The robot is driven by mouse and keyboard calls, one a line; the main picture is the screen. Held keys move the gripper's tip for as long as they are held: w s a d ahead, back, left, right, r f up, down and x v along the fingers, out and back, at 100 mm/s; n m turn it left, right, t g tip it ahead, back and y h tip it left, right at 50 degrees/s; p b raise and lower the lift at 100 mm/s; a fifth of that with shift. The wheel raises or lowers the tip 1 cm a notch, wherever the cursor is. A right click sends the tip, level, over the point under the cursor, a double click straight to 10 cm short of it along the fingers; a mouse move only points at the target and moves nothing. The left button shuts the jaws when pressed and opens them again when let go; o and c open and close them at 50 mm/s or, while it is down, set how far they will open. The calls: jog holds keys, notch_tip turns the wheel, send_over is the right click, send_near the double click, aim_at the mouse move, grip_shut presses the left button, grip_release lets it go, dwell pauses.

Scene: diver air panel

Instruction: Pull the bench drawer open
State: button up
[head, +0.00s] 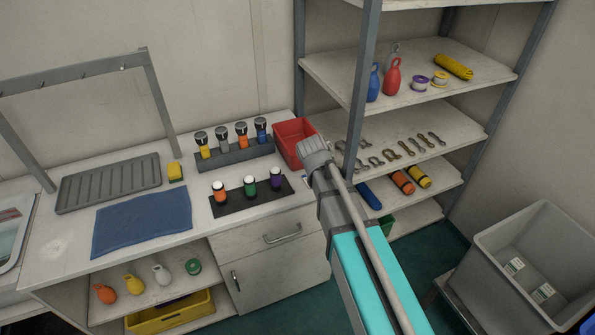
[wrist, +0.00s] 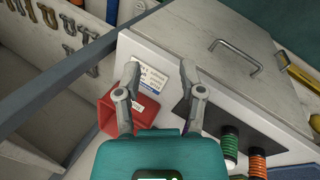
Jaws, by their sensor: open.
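The bench drawer has a plain pale front (head: 248,238) with a grey bar handle (head: 283,233), under the right end of the bench top. It looks shut, flush with the bench. In the wrist view the drawer front (wrist: 185,35) and its handle (wrist: 235,55) show at the upper right. My gripper (wrist: 159,72) has its two fingers spread apart with nothing between them. The handle lies up and to the right of the fingertips, apart from them. In the head view my arm reaches over the drawer's right side, and my fingers cannot be made out.
A red bin (head: 293,140) stands at the bench's back right corner, close below my fingers in the wrist view. A shelf post (head: 362,90) rises beside my arm. A cabinet door (head: 272,276) is below the drawer.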

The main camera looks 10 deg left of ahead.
jog(key=s+d+m+g+y, duration=0.1)
jog(key=s+d+m, duration=0.4)
jog(key=d, duration=0.3)
jog(key=s+d+f+m+g+y, duration=0.1)
jog(key=s+d+m+g+y, duration=0.1)
jog(key=s+d+m, duration=0.4)
jog(key=s+d, duration=0.1)
jog(key=d, duration=0.2)
jog(key=shift+s+d+f, duration=0.2)
jog(key=shift+s+f, duration=0.05)
jog(key=shift+s, duration=0.15)
